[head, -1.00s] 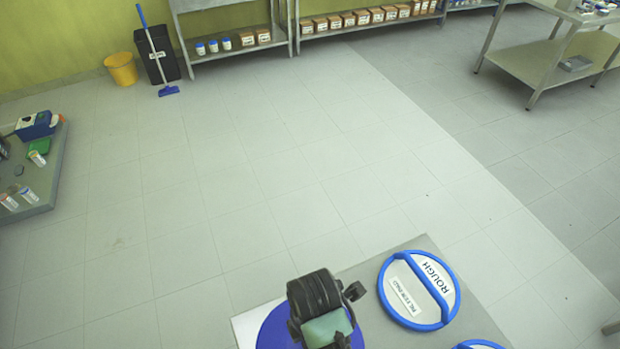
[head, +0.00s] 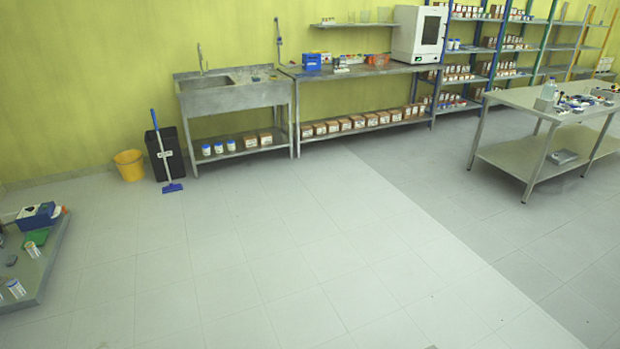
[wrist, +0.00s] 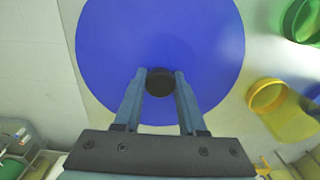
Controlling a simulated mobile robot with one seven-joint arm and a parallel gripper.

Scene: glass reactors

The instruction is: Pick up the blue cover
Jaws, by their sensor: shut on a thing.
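The blue cover (wrist: 115,48) is a flat round disc with a black knob (wrist: 159,82) at its centre, in the wrist view. My gripper (wrist: 159,88) is shut on the black knob, with one finger on each side of it. The disc lies beyond the fingertips and fills the upper middle of the wrist view. I cannot tell whether the cover rests on something or hangs free. Neither the cover nor my gripper shows in the head view now.
In the wrist view a green round container (wrist: 299,20) and a yellow one (wrist: 266,96) stand right of the cover. In the head view the floor (head: 250,280) is clear. A sink (head: 233,95), a bench and a steel table (head: 530,112) stand farther off.

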